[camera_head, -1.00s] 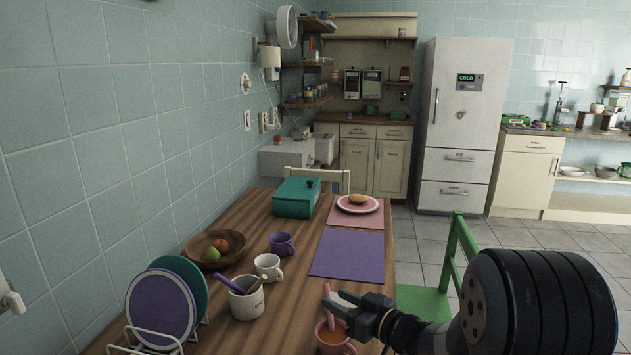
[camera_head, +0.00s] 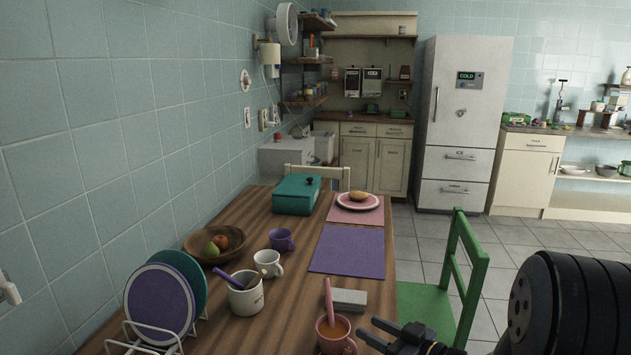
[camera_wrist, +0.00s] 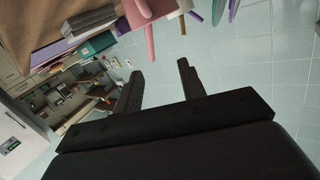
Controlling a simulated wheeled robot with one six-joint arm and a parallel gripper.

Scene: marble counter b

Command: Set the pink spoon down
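The pink spoon (camera_head: 328,299) stands upright, leaning slightly, in a pink mug (camera_head: 331,344) of orange-brown liquid on the wooden table. Its lower part is hidden inside the mug. My gripper (camera_head: 367,331) is to the right of the mug, apart from the spoon, with its fingers spread and nothing between them. In the wrist view the two dark fingers (camera_wrist: 158,88) are wide apart and empty. The spoon (camera_wrist: 143,9) and the mug (camera_wrist: 163,40) appear beyond them at the top.
A light grey block (camera_head: 349,299) lies behind the mug. A white mug (camera_head: 268,264), a utensil crock (camera_head: 246,297) and a plate rack (camera_head: 150,335) stand to the left. A purple mat (camera_head: 348,250) is farther back. A green chair (camera_head: 445,290) is on the right.

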